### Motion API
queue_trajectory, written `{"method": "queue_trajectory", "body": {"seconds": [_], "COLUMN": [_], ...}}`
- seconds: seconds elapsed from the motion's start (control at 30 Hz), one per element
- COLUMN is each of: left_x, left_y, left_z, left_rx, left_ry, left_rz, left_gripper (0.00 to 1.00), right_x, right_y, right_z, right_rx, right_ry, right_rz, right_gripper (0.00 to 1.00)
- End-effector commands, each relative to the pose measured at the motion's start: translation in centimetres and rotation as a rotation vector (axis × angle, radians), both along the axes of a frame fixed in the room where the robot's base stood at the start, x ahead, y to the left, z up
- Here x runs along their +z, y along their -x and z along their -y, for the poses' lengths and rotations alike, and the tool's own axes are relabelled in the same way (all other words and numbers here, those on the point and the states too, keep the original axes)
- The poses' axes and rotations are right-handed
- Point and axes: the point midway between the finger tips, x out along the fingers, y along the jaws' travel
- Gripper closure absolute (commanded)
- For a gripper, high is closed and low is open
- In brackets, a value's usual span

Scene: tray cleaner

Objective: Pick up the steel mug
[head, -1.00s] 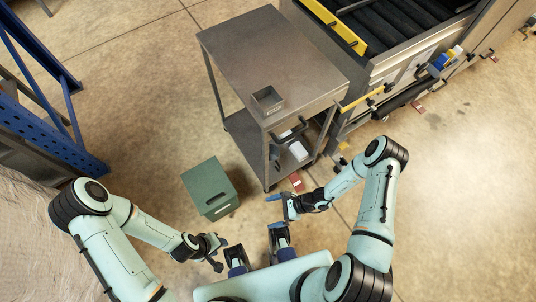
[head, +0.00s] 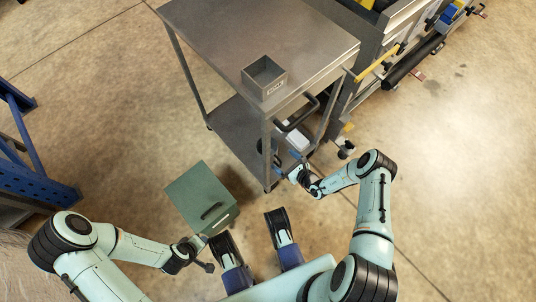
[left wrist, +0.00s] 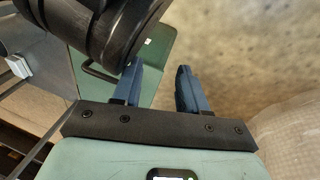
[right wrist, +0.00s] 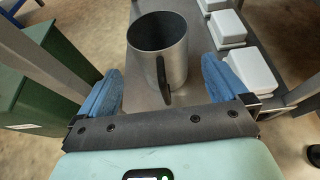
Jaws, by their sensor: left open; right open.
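The steel mug (right wrist: 152,60) stands upright on the lower shelf (right wrist: 200,72) of the metal cart in the right wrist view. Its dark handle (right wrist: 163,82) faces my gripper. My right gripper (right wrist: 163,88) is open, one blue finger to each side of the mug's near side, and the mug is not gripped. In the head view my right gripper (head: 286,164) is at the cart's near end, below the top; I cannot make out the mug clearly there. My left gripper (head: 203,254) is open and empty near the green box; it also shows in the left wrist view (left wrist: 160,88).
The metal cart (head: 240,32) carries a grey open bin (head: 264,84) on top and a black handle (head: 298,115) at its near end. White containers (right wrist: 250,70) sit right of the mug. The green box (head: 190,188) stands on the floor. A blue rack (head: 30,178) is at the left.

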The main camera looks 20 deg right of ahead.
Motion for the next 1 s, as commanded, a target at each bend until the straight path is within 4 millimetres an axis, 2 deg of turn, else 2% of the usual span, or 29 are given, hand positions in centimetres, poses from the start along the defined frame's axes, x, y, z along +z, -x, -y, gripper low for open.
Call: {"method": "queue_trajectory", "body": {"seconds": [0.1, 0.37, 0.7, 0.93, 0.97, 1.0], "left_x": [-1.2, -2.1, -5.0, -5.0, -5.0, -5.0], "left_y": [1.2, 2.4, 6.7, 6.9, 6.9, 6.9], "left_z": [-0.1, -0.3, -0.8, -0.9, -0.9, -0.9], "left_rx": [0.002, 0.005, 0.017, 0.018, 0.018, 0.018], "left_ry": [0.003, 0.006, 0.015, 0.014, 0.014, 0.015], "left_rz": [-0.040, -0.080, -0.223, -0.231, -0.231, -0.230], "left_gripper": [0.57, 0.57, 0.57, 0.57, 0.57, 0.57], "right_x": [-0.7, -1.2, -2.8, -2.7, -2.7, -2.7], "right_y": [-1.3, -2.4, -6.1, -6.3, -6.3, -6.3], "right_z": [-0.5, -0.9, -2.3, -2.4, -2.4, -2.4], "right_rx": [0.001, 0.001, 0.001, 0.001, 0.001, 0.001], "right_ry": [-0.002, 0.000, 0.000, -0.001, -0.001, -0.001], "right_rz": [0.001, 0.000, 0.000, 0.000, 0.000, 0.000], "right_gripper": [0.00, 0.00, 0.00, 0.00, 0.06, 0.20]}}
